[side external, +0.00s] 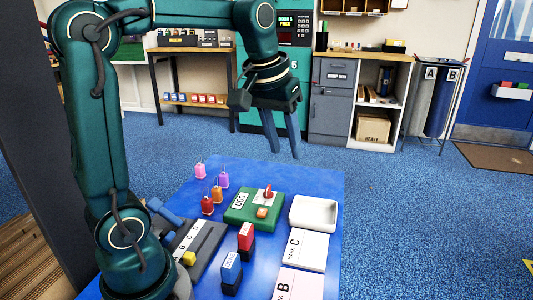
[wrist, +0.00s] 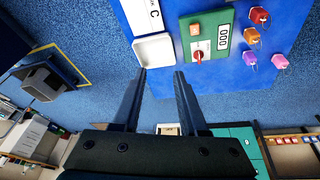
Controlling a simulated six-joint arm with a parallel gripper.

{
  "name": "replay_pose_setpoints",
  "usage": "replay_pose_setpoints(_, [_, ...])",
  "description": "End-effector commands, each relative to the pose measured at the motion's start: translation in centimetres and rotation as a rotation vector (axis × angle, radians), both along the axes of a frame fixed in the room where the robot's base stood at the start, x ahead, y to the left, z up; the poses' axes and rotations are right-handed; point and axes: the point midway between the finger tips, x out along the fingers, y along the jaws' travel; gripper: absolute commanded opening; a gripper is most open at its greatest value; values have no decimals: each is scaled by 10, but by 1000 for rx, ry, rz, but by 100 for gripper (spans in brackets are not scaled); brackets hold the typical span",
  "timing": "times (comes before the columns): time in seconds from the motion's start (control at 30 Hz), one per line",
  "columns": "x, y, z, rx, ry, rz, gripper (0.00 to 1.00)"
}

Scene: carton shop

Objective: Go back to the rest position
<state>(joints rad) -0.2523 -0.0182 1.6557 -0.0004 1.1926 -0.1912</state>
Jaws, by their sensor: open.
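My gripper (side external: 284,133) is high above the far edge of the blue table (side external: 318,180), open and empty. In the wrist view the two dark fingers of my gripper (wrist: 160,73) stand apart with nothing between them. No object touches the fingers. My arm reaches up and over from the left of the side view.
The table holds a green box (side external: 239,215) with a red knob, a white tray (side external: 313,214), cards marked C (side external: 302,250) and B (side external: 300,284), several coloured tags (side external: 208,205), stamps (side external: 231,272) and a grey lettered rack (side external: 204,240). Cabinets (side external: 333,125) stand behind, across blue carpet.

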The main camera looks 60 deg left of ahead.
Motion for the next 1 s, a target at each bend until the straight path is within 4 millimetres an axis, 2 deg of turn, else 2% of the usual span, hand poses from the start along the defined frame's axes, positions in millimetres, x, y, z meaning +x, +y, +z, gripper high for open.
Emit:
replay_pose_setpoints(0.1, [-26, -24, 8, 21, -56, -88, 42])
replay_pose_setpoints(0.27, [-61, -48, 5, 44, -119, -202, 42])
replay_pose_setpoints(0.5, [-108, -69, -24, 74, -183, -356, 42])
replay_pose_setpoints(0.67, [-123, -71, -46, 87, -175, -403, 42])
replay_pose_setpoints(0.77, [-126, -71, -54, 87, -159, -410, 77])
replay_pose_setpoints(0.8, [-124, -71, -54, 85, -166, -402, 92])
replay_pose_setpoints(0.83, [-123, -71, -53, 81, -173, -388, 100])
replay_pose_setpoints(1.0, [-114, -73, -40, -5, -217, -203, 100])
